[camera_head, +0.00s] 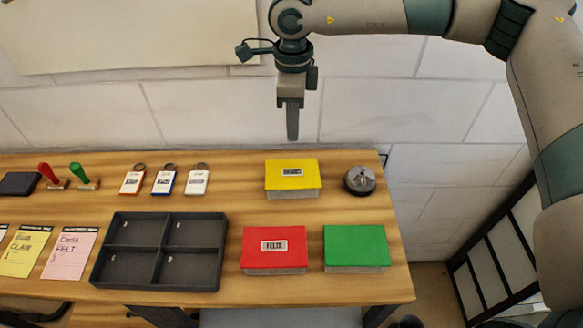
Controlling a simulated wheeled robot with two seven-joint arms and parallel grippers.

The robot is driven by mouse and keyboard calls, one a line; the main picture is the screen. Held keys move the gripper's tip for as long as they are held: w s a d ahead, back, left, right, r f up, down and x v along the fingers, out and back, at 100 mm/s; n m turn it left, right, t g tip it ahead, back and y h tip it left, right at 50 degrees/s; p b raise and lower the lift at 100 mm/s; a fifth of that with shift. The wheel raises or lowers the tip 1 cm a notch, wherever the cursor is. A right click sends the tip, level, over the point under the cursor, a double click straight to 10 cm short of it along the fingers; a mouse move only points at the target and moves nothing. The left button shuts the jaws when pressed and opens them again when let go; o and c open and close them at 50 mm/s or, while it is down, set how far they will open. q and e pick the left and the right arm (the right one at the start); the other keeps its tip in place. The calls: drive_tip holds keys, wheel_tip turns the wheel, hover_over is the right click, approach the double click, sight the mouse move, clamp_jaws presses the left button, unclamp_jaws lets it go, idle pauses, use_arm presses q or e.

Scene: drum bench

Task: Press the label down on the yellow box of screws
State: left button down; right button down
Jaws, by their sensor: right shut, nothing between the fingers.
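The yellow box (293,183) stands near the back right of the wooden bench. Whether the label lies fully flat is too small to tell. My right gripper (293,138) hangs pointing down above and behind the yellow box, apart from it. Its fingers are shut together and hold nothing. My left gripper is not in view.
A red box with a label (262,261) and a green box (356,247) stand in front. A round metal bell (359,180) is right of the yellow box. A dark divided tray (214,289), key tags (164,182), and red and green stamps (84,177) are to the left.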

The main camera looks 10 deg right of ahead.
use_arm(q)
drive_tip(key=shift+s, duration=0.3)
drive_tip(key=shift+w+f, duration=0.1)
use_arm(e)
drive_tip(key=shift+f, duration=0.15)
drive_tip(key=b, duration=0.2)
hover_over(293, 172)
wheel_tip(293, 172, down, 6)
drive_tip(key=shift+f, duration=0.1)
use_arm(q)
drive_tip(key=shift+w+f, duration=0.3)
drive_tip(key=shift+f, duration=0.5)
use_arm(e)
drive_tip(key=shift+f, duration=0.5)
